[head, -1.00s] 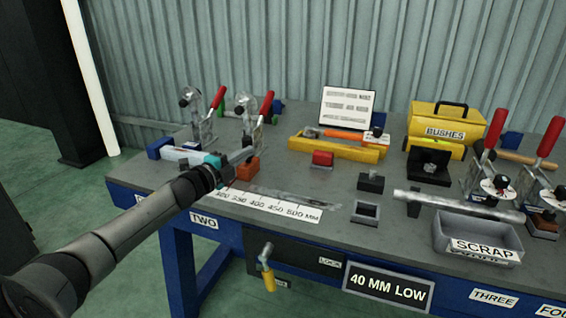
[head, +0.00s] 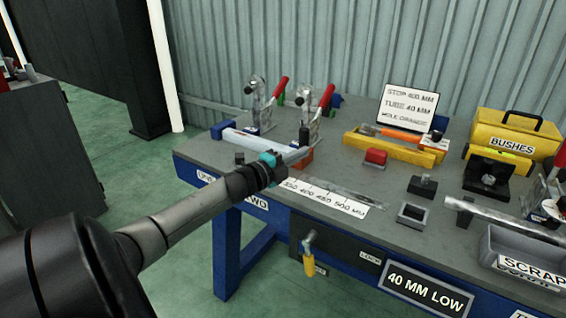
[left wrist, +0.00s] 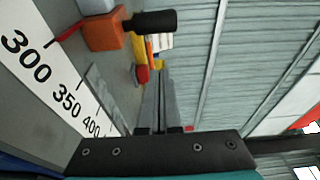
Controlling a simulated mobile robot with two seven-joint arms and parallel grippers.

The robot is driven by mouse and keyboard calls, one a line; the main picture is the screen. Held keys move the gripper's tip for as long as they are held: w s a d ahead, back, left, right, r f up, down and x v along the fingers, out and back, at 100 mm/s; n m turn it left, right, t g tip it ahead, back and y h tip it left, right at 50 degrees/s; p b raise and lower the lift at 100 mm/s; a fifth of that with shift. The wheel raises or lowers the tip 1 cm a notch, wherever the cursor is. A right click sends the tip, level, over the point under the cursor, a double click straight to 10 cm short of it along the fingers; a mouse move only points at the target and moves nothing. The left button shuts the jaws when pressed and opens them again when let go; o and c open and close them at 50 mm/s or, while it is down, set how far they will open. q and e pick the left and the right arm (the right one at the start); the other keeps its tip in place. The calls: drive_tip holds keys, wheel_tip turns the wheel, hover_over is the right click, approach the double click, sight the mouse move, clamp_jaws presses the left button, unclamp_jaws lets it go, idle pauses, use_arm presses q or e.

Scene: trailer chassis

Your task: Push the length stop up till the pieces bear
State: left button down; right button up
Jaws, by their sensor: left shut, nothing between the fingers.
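The length stop is an orange block (head: 303,159) behind the number scale (head: 324,195), mostly hidden by my left gripper in the head view. In the left wrist view the orange block (left wrist: 104,32) carries a black handle (left wrist: 150,21) and a red pointer (left wrist: 68,32) near the 300 mark. My left gripper (head: 300,155) is shut and empty, its tips close to the block in the head view; I cannot tell if they touch. Its fingers (left wrist: 160,100) lie together in the wrist view. A pale bar with a blue end (head: 258,141) lies left of the stop. My right gripper is not in view.
Two red-handled clamps (head: 277,90) stand behind the bar. A yellow tray (head: 395,146), a red block (head: 376,157) and small dark blocks sit to the right. The bench front carries a 40 MM LOW plate (head: 425,288).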

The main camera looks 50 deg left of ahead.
use_arm(q)
drive_tip(key=shift+s+d+r+p, duration=0.1)
drive_tip(key=shift+s+p, duration=0.45)
drive_tip(key=shift+s, duration=1.2)
drive_tip(key=shift+s+d+r+p, duration=0.1)
drive_tip(key=shift+s+p, duration=0.4)
drive_tip(key=shift+s, duration=1.25)
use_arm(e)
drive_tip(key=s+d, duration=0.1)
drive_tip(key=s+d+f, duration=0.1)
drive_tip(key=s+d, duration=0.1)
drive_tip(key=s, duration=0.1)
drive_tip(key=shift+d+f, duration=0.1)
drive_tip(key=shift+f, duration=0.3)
use_arm(q)
drive_tip(key=shift+s+f, duration=0.1)
drive_tip(key=shift+f, duration=0.05)
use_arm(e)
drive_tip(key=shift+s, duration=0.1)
